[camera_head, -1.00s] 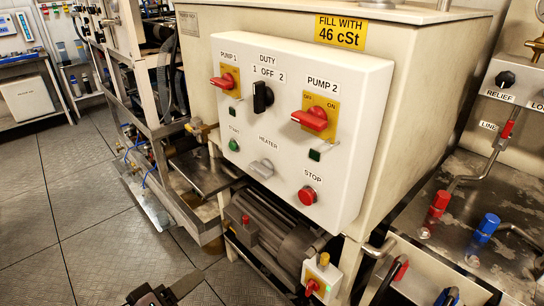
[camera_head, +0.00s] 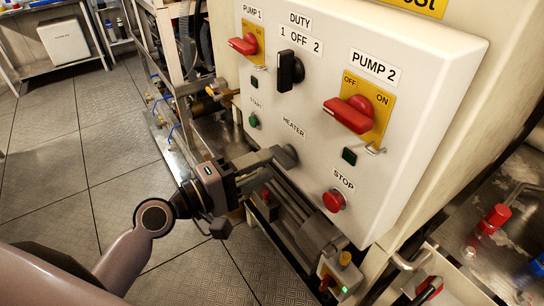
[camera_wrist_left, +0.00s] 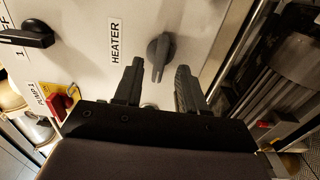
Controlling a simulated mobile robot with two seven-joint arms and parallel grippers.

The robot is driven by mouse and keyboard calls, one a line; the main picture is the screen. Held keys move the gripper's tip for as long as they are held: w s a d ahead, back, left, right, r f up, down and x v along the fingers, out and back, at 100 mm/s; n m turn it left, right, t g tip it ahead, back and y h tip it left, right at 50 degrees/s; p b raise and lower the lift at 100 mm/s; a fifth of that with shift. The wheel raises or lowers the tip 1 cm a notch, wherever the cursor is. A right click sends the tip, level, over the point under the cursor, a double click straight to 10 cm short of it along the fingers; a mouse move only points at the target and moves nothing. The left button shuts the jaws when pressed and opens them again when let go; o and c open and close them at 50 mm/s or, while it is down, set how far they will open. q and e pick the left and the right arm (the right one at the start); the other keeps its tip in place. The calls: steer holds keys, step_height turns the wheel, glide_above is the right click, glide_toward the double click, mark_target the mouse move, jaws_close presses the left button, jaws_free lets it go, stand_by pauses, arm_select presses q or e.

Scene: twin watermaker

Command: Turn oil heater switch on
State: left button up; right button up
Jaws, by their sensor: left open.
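The heater switch is a grey rotary knob (camera_head: 289,155) below the HEATER label on the white control panel (camera_head: 330,30). My left gripper (camera_head: 268,158) reaches the panel from the lower left, and its fingers partly hide the knob in the head view. In the left wrist view the knob (camera_wrist_left: 160,50) points toward the gripper, with the open fingers (camera_wrist_left: 160,72) on either side of its lower end. I see gaps between the knob and both fingers there. My right gripper is not in view.
The panel also carries the pump 1 switch (camera_head: 243,44), black duty knob (camera_head: 289,70), pump 2 switch (camera_head: 350,113), green start button (camera_head: 254,120) and red stop button (camera_head: 334,200). A motor (camera_head: 318,232) sits below. Open floor (camera_head: 60,165) lies left.

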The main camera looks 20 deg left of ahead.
mark_target(282, 157)
arm_select(q)
steer(key=shift+x, duration=1.45)
jaws_close()
steer(key=m+b, duration=0.1)
steer(key=m, duration=0.3)
steer(key=shift+f, duration=0.1)
steer(key=m, duration=0.4)
steer(key=shift+b, duration=0.3)
steer(key=m, duration=0.5)
steer(key=shift+p, duration=0.35)
steer(key=m+p, duration=0.1)
steer(key=m, duration=0.3)
steer(key=shift+m, duration=0.4)
steer(key=shift+p, duration=0.3)
